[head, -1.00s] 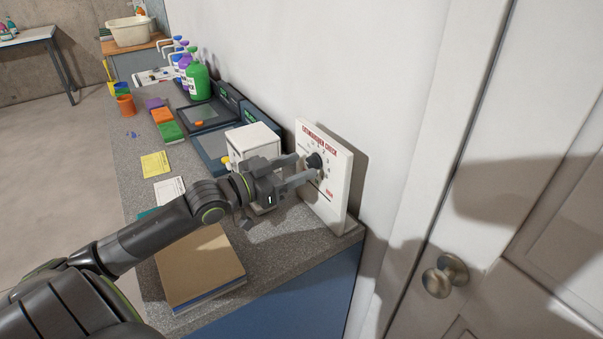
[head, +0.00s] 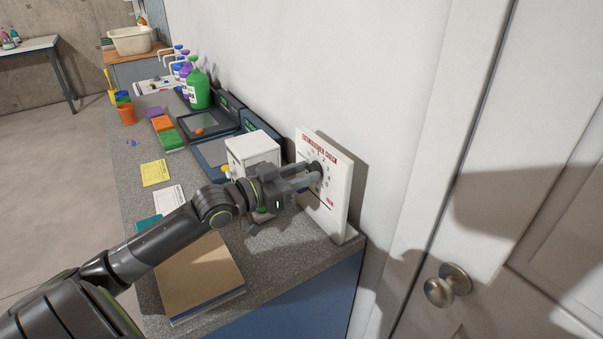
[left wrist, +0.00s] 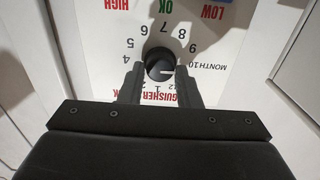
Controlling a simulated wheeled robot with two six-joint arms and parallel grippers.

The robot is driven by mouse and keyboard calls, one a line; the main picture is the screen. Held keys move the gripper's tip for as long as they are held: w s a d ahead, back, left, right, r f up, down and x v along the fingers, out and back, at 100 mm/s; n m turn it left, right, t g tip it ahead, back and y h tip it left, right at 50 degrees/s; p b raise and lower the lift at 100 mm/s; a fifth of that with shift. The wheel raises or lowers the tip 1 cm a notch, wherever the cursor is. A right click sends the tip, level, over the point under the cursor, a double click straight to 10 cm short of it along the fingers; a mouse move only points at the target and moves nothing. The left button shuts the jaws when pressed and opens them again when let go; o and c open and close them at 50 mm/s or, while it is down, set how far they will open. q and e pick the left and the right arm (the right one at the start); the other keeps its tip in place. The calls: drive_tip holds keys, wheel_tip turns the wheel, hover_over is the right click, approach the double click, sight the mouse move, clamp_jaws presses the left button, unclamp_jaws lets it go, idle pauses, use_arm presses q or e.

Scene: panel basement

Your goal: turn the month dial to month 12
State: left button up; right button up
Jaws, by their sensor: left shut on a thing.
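The white check panel (head: 338,205) stands upright at the counter's end against the wall. Its round black month dial (head: 317,166) is largely covered by my left gripper (head: 316,177) in the head view. In the left wrist view the dial (left wrist: 160,62) sits between the two fingertips of my left gripper (left wrist: 160,85), which is shut on it. A short white mark on the dial points right, toward the printed "MONTH 10". The 12 and 1 show below the dial, partly hidden by the fingers. My right gripper is not in view.
A white box (head: 252,150) stands left of the panel, close to my left gripper. A brown book (head: 200,275) lies on the counter below my arm. A door with a knob (head: 447,286) is at the right.

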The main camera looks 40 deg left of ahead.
use_arm(q)
drive_tip(key=shift+d+f+m+b, duration=0.1)
drive_tip(key=shift+m+b, duration=2.45)
drive_tip(key=shift+m, duration=0.45)
drive_tip(key=shift+d+f+m+b, duration=0.1)
drive_tip(key=shift+m+b, duration=2.45)
drive_tip(key=shift+m, duration=0.45)
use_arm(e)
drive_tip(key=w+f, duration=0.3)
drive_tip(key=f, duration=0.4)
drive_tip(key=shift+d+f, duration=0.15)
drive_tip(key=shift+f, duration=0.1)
use_arm(q)
drive_tip(key=shift+r, duration=0.1)
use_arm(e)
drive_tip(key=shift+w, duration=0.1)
use_arm(q)
drive_tip(key=o, duration=1)
drive_tip(key=shift+c, duration=0.2)
drive_tip(key=shift+s+a, duration=0.1)
